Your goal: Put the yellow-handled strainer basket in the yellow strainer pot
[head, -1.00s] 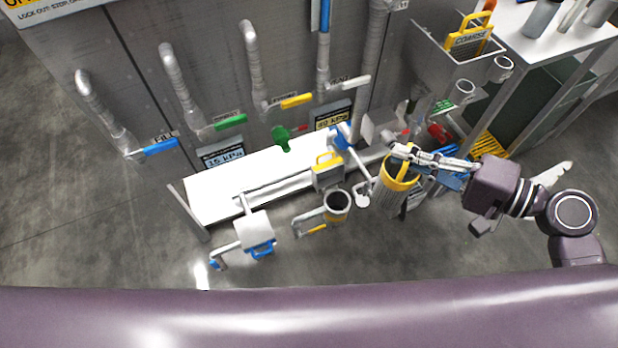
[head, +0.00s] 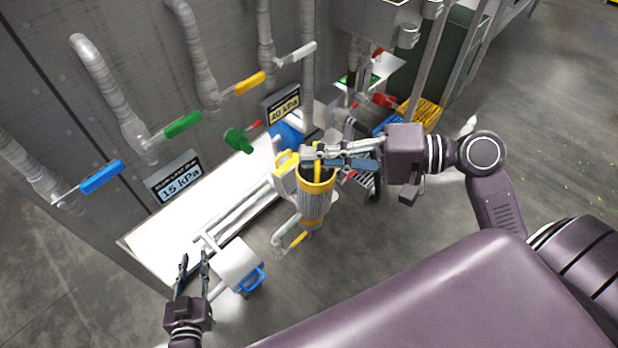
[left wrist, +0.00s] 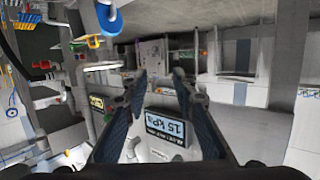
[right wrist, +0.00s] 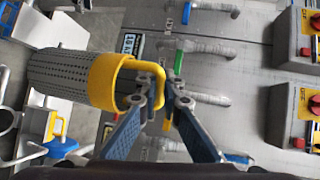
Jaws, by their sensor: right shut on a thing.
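The strainer basket (head: 315,204) is a grey perforated cylinder with a yellow rim and yellow handle. My right gripper (head: 312,154) is shut on its handle, and the basket hangs below the fingers. The right wrist view shows the basket (right wrist: 75,78) at the left, its perforated side uncovered. In the head view it overlaps the place of the yellow strainer pot, whose yellow lower handle (head: 298,240) shows beside it. The pot's mouth is hidden, and the gap between them cannot be judged. My left gripper (head: 194,258) is open and empty, left of the blue-handled strainer (head: 236,262).
A white bench (head: 160,243) runs along the grey wall. Blue (head: 101,177), green (head: 183,124) and yellow (head: 249,83) valve levers stick out above it. A yellow-handled lid (head: 285,166) stands just left of the basket. Open floor lies at the right.

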